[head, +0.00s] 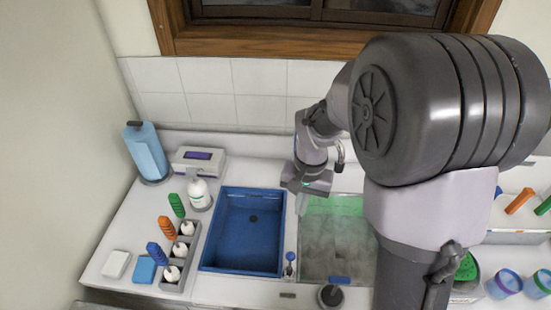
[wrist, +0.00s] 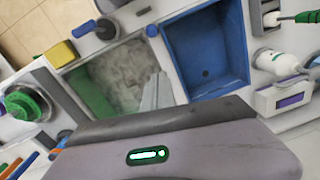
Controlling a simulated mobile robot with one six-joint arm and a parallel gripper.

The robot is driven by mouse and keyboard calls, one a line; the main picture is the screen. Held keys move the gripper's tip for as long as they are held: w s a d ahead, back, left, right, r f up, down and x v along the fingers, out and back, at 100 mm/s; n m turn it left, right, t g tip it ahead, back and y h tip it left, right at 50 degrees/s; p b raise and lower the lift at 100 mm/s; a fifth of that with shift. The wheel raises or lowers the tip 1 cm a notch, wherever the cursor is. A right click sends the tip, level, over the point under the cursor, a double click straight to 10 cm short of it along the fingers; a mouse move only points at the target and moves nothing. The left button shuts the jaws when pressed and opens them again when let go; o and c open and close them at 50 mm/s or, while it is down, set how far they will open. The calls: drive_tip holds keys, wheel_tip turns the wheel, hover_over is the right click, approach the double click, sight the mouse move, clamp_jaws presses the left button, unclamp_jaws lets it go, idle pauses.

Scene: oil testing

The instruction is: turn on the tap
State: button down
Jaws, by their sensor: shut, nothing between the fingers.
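A shiny curved metal piece, apparently the tap (head: 340,157), shows just right of my gripper in the head view. My wrist and arm hide much of it, and I cannot make out its handle. My gripper (head: 301,200) points down near the back edge between the blue basin (head: 209,230) and the cloudy grey-green basin (head: 337,240). In the wrist view the gripper's grey fingers (wrist: 157,93) are together and empty, in front of the two basins. I cannot tell whether the gripper touches the tap.
A white bottle (head: 199,196), a white device with a dark display (head: 199,162) and a blue paper roll (head: 146,152) stand left of the basins. A rack of colored-handled brushes (head: 180,250) stands at the front left. The tiled wall (head: 210,90) is close behind.

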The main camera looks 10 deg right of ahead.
drive_tip(key=shift+w+d+f, duration=0.1)
drive_tip(key=shift+f, duration=0.05)
drive_tip(key=b, duration=0.2)
hover_over(290, 263)
drive_tip(key=w+d, duration=0.2)
drive_tip(key=w, duration=0.1)
wheel_tip(290, 263, down, 11)
drive_tip(key=shift+a, duration=0.15)
drive_tip(key=shift+b, duration=0.35)
